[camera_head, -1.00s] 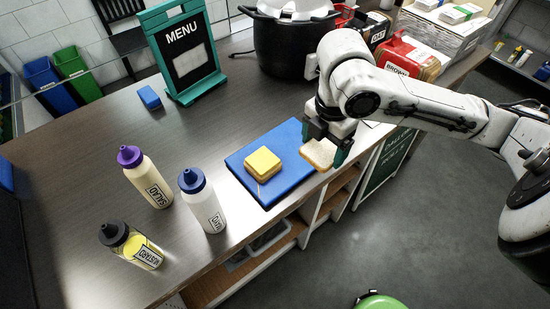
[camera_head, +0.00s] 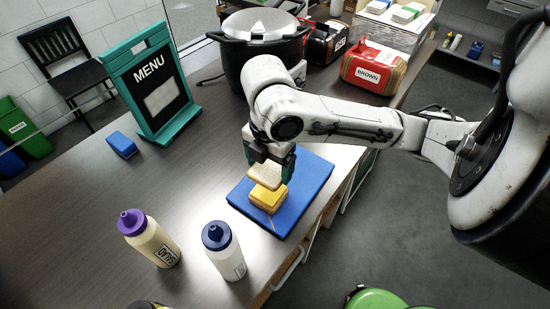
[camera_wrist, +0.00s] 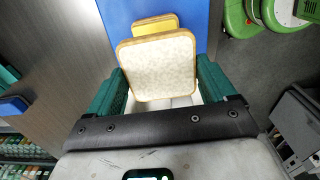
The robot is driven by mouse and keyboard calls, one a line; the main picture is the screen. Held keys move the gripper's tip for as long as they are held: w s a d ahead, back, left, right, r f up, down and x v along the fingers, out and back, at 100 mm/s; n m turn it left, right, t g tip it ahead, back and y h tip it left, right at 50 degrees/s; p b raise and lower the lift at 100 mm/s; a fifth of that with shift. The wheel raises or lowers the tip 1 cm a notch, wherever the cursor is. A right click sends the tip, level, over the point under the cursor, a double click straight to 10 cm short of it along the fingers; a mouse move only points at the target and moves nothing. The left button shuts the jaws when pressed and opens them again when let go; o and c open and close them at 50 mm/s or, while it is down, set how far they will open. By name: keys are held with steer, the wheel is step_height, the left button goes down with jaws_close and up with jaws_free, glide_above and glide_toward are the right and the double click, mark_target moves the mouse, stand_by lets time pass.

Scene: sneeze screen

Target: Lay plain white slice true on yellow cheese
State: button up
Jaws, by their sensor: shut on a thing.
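My gripper (camera_head: 270,164) is shut on a plain white bread slice (camera_head: 263,176) with a thin brown crust. The wrist view shows the slice (camera_wrist: 158,66) between the two green fingers, roughly flat and square to them. The yellow cheese (camera_head: 268,198) lies on a stack on the blue board (camera_head: 303,194), in the head view just below the slice. The slice hangs above the cheese and hides its far part. In the wrist view only a far strip of the cheese stack (camera_wrist: 155,25) shows past the slice's edge. The exact gap between slice and cheese is hard to tell.
A purple-capped bottle (camera_head: 150,240) and a blue-capped bottle (camera_head: 224,252) stand left of the board. A menu stand (camera_head: 155,88), a blue block (camera_head: 122,145) and a black cooker (camera_head: 258,60) stand further back. The counter's right edge runs close beside the board.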

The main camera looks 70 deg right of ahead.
steer(key=shift+w, duration=0.2)
steer(key=shift+a, duration=0.1)
steer(key=shift+f+b, duration=0.7)
steer(key=shift+f, duration=1.7)
steer(key=shift+f, duration=1.4)
steer(key=o, duration=0.8)
steer(key=shift+o, duration=0.2)
steer(key=shift+r+p, duration=0.65)
steer(key=shift+r, duration=4.8)
steer(key=shift+s+f, duration=0.1)
